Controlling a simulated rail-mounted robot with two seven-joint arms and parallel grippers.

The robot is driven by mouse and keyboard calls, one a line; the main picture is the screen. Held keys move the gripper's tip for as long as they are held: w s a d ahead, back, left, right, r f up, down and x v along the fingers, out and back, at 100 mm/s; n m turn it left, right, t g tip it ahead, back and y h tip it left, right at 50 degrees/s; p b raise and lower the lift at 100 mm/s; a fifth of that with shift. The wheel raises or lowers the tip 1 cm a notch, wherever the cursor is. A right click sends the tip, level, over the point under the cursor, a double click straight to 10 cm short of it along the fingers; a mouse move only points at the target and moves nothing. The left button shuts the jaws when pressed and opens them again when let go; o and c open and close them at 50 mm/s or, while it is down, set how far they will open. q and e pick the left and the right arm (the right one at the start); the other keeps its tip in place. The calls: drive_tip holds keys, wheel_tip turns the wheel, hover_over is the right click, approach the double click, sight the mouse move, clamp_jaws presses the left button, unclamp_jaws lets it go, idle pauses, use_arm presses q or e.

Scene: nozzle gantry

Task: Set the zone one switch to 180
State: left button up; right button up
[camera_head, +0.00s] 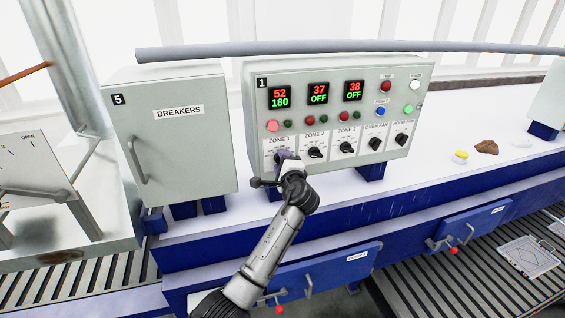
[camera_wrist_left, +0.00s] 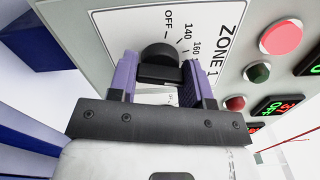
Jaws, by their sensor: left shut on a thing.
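The zone one switch (camera_wrist_left: 160,62) is a black rotary knob on a white plate marked ZONE 1, OFF, 140 and 160 in the left wrist view. My left gripper (camera_wrist_left: 160,82) has its purple fingers on either side of the knob and is shut on it. In the head view my left gripper (camera_head: 283,160) covers the knob and part of its scale. Which mark the knob points to is hidden. The zone one display (camera_head: 279,97) on the control panel (camera_head: 340,72) reads 52 in red and 180 in green. My right gripper is not in view.
Zone 2 (camera_head: 315,152) and zone 3 (camera_head: 347,147) knobs sit to the right; their displays read OFF. Oven fan and hood fan knobs are further right. A breakers cabinet (camera_head: 180,140) stands left. A grey rail (camera_head: 340,47) runs above the panel.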

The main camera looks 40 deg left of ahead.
use_arm(q)
drive_tip(key=o, duration=0.9)
drive_tip(key=shift+d, duration=0.1)
drive_tip(key=shift+b+v, duration=2.55)
drive_tip(key=shift+v, duration=4.35)
